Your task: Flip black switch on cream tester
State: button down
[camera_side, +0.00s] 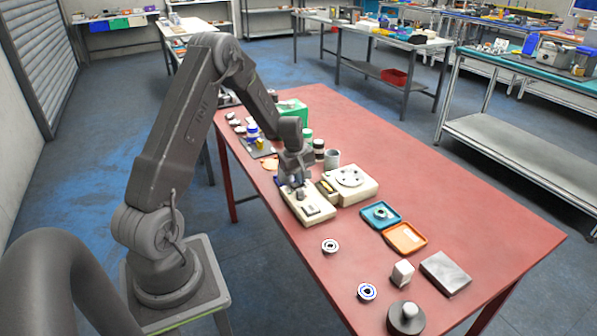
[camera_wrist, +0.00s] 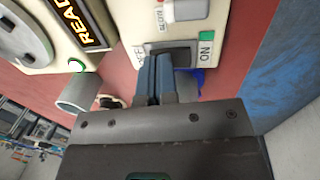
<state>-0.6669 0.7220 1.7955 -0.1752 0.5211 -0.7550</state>
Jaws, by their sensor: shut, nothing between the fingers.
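The cream tester (camera_side: 308,206) sits on the red table, below my gripper in the side view. In the wrist view its cream face (camera_wrist: 221,15) shows a green mark and the letters ON beside the black switch (camera_wrist: 180,53). My gripper (camera_wrist: 155,62) is shut and empty. Its fingertips are at the black switch and overlap its near edge; I cannot tell whether they touch it. In the side view my gripper (camera_side: 295,183) hangs over the far end of the tester and hides the switch.
A second cream device (camera_side: 350,178) with a round dial stands right beside the tester; its READ display (camera_wrist: 80,22) shows in the wrist view. A grey cup (camera_side: 332,158) and dark jars stand behind. Blue (camera_side: 381,208) and orange (camera_side: 405,232) trays lie to the right.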

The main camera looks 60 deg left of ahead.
jog(key=shift+f, duration=0.1)
jog(key=shift+w+f+g, duration=0.15)
jog(key=shift+g, duration=0.15)
jog(key=shift+f, duration=0.1)
jog(key=shift+s, duration=0.2)
jog(key=shift+s, duration=0.75)
jog(key=shift+r, duration=0.2)
notch_tip(320, 180, up, 14)
jog(key=s, duration=0.1)
jog(key=shift+s, duration=0.4)
